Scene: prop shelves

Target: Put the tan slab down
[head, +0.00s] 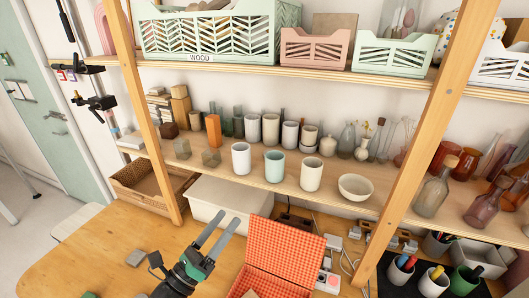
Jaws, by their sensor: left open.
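My left gripper (229,220) is open above the wooden table, and nothing shows between its fingers. It is just left of an open red gingham box (285,250). Another flat tan-brown piece (335,25) stands on the top shelf behind a pink basket (317,49). My right gripper is not in view.
A white lidded box (235,205) stands behind the gripper. Cups, a bowl (355,187) and glass vessels fill the middle shelf (225,178). Cables and pen pots are at right.

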